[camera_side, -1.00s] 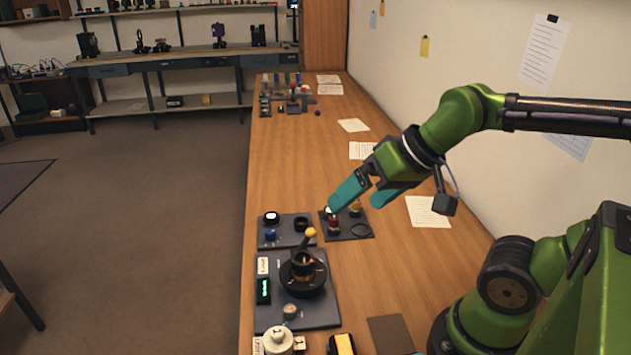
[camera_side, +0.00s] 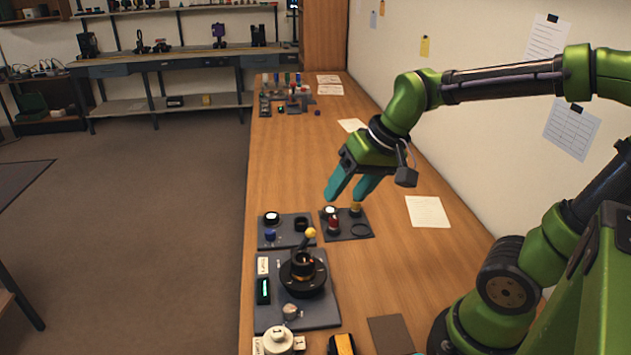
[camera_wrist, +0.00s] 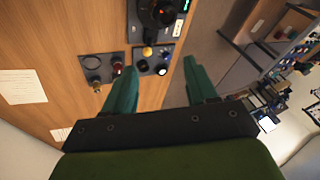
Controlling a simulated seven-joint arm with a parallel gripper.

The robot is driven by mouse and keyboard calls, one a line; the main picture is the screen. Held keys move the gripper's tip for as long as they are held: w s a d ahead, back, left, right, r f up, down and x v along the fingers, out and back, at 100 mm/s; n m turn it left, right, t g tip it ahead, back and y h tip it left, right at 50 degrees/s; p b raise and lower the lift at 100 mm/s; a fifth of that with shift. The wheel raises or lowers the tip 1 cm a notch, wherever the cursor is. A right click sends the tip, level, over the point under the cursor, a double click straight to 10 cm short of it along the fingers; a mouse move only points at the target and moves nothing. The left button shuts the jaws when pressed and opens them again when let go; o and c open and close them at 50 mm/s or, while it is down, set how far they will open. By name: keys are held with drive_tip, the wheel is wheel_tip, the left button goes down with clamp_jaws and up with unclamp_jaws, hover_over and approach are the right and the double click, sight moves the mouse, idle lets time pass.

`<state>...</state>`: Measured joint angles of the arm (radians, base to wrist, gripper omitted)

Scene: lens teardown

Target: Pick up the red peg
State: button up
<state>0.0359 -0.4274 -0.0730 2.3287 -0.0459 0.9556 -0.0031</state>
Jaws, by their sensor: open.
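The red peg (camera_side: 333,226) stands upright on a small dark plate (camera_side: 358,236) on the wooden bench. A white-topped piece, a yellow piece (camera_side: 355,209) and a dark ring (camera_side: 360,229) share that plate. My gripper (camera_side: 344,197) is open and empty, with teal fingers pointing down and left above the plate, apart from the peg. In the wrist view the red peg (camera_wrist: 117,63) shows just left of the left fingertip, partly close to it in the picture. The wide gap of my gripper (camera_wrist: 159,68) shows in that view too.
A second dark plate (camera_side: 281,242) with a blue knob (camera_side: 270,236) and black ring stands to the left. Paper sheets (camera_side: 428,211) lie right, by the wall.

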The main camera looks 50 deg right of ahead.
drive_tip(key=w+d+f+m+g+h, duration=0.1)
drive_tip(key=w+d+f+m+g, duration=0.25)
drive_tip(key=w+d, duration=0.75)
drive_tip(key=g, duration=0.2)
hover_over(334, 217)
drive_tip(key=shift+h, duration=0.3)
drive_tip(key=f, duration=1)
drive_tip(key=shift+s+d+f, duration=0.1)
drive_tip(key=shift+s+f, duration=0.15)
drive_tip(key=shift+s, duration=0.05)
drive_tip(key=shift+w+f, duration=0.15)
drive_tip(key=shift+f, duration=1.4)
drive_tip(key=shift+w+f, duration=0.15)
drive_tip(key=shift+f, duration=1.35)
drive_tip(key=shift+c, duration=0.2)
clamp_jaws()
drive_tip(key=shift+r, duration=0.2)
